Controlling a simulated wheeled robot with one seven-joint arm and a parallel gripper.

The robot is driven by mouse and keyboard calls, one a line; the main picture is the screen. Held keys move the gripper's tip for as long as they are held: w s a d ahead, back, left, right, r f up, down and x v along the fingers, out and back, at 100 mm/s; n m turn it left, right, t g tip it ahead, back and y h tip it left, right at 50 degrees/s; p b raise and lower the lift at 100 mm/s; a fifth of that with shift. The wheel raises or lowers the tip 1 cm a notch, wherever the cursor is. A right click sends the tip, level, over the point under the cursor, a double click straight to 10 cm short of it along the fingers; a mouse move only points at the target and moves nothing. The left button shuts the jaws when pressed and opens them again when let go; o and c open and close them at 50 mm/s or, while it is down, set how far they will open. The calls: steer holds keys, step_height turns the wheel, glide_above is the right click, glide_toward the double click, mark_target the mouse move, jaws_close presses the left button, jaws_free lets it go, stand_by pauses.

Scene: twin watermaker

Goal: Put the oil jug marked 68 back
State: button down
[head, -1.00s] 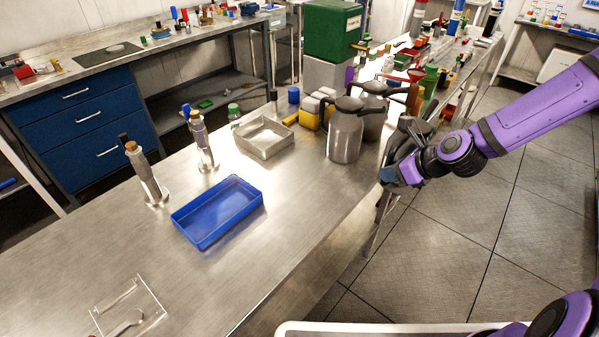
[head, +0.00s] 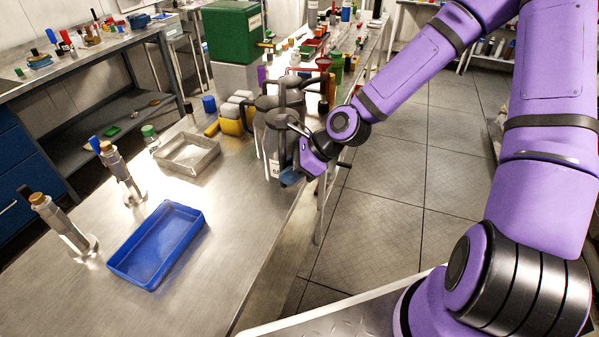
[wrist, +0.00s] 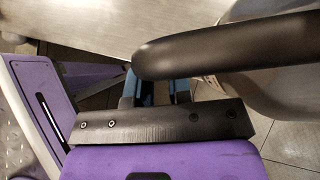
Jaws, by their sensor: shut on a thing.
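A grey oil jug (head: 274,153) with a dark top and handle is at the right edge of the steel bench; its label starts with a 6 and is partly hidden. My gripper (head: 290,178) is shut on its handle, at the jug's right side. In the wrist view the dark handle (wrist: 225,50) crosses over my gripper's blue fingertips (wrist: 155,90), and the grey jug body (wrist: 265,90) is at the right. Other grey jugs (head: 264,104) stand close behind and overlap it. I cannot tell whether the held jug touches the bench.
A blue tray (head: 120,273), a metal tray (head: 213,160) and two cork-topped steel bottles (head: 122,172) are on the bench left of the jugs. Yellow-and-white containers (head: 232,126) and a green box (head: 205,35) stand behind. Open floor (head: 390,215) lies to the right.

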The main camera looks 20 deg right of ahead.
mark_target(277, 144)
steer(key=w+a+f, duration=0.4)
steer(key=w+a, duration=0.1)
steer(key=a, duration=0.5)
steer(key=shift+w+f, duration=0.2)
steer(key=shift+w, duration=0.15)
stand_by(0.4)
steer(key=c, duration=1)
jaws_free()
steer(key=shift+d+f, duration=0.1)
steer(key=shift+f, duration=0.05)
steer(key=shift+c, duration=0.2)
steer(key=v, duration=1.2)
